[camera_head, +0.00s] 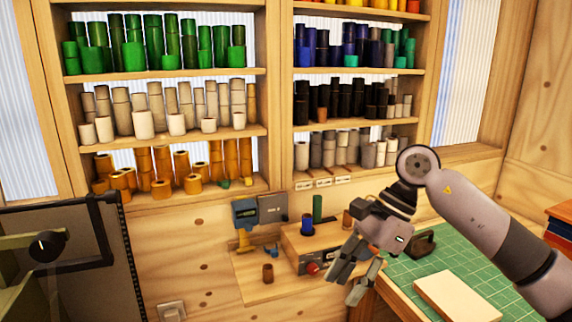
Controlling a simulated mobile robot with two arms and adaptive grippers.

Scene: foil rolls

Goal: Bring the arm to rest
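My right arm comes in from the right edge, with its grey links bent over the green cutting mat (480,268). My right gripper (356,287) hangs below the wrist with its two fingers spread apart, and nothing shows between them. It is in front of the small wooden wall shelf (262,292) and near the left edge of the mat's table. My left gripper is not in view.
Shelves (165,74) hold several foil rolls in green, cream, orange, blue and black. A pale board (456,298) lies on the mat. A green roll (317,208) stands behind my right gripper. A dark-framed panel (60,265) stands at left.

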